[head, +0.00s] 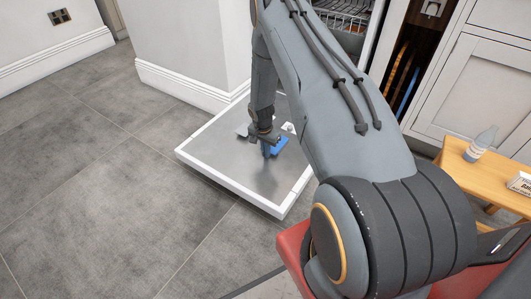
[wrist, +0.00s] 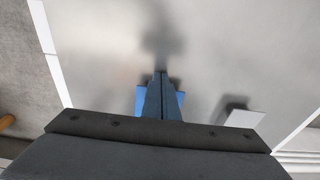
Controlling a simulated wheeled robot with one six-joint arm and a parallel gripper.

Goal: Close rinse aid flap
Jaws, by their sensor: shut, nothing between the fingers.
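The blue rinse aid flap (head: 280,145) is on the grey inner face of the dishwasher door (head: 215,150), which lies lowered and flat with a white rim. My gripper (head: 266,154) is shut and empty, pointing down at the flap. In the wrist view the closed fingers (wrist: 160,76) cover the middle of the blue flap (wrist: 180,101), so only its sides show. I cannot tell whether the fingers touch it or how far it is tilted. A pale square plate (wrist: 245,118) stands to the right of the flap and casts a shadow.
A dish rack (head: 343,14) shows inside the dishwasher behind my arm. A wooden stool (head: 455,160) at right holds a bottle (head: 480,146) and a small box (head: 520,183). A white wall (head: 188,45) stands beyond the door. The tiled floor (head: 90,190) at left is clear.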

